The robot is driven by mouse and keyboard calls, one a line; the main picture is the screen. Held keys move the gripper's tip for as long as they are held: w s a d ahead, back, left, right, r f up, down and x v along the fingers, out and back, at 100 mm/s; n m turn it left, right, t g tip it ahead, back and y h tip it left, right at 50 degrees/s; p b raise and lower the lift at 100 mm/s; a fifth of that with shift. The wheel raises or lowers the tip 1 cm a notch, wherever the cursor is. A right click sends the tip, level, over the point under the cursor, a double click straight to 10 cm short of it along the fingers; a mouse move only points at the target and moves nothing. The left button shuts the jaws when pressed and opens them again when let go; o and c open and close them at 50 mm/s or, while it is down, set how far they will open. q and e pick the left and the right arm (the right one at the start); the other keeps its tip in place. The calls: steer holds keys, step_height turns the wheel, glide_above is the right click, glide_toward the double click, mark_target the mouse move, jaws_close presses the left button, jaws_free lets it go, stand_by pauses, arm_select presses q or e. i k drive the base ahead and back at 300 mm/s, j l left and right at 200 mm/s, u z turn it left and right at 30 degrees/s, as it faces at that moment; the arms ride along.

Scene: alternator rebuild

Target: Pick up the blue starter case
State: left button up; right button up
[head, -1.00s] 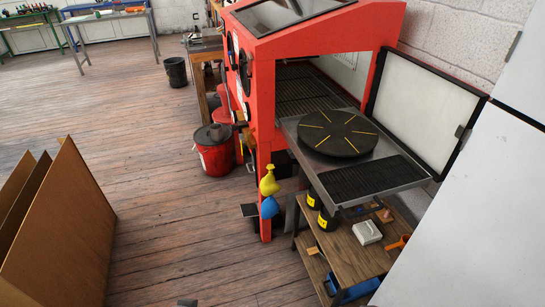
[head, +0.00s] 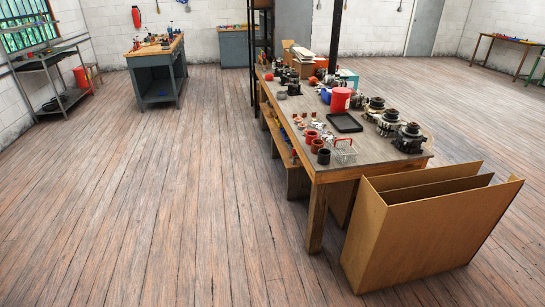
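I cannot pick out a blue starter case for certain. A small blue item (head: 326,96) stands on the long wooden workbench (head: 385,160), beside a red container (head: 341,100); it is too small to tell what it is. Several metal alternator-like units (head: 409,138) sit along the bench's right side. Neither of my grippers is in view.
A large open cardboard box (head: 410,240) stands on the floor against the bench's near end. A grey-blue bench (head: 157,75) and a metal shelf stand (head: 55,90) are at the back left. The wooden floor (head: 180,190) at left and centre is clear.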

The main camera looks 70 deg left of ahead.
mark_target(317, 147)
steer(key=u, duration=2.1)
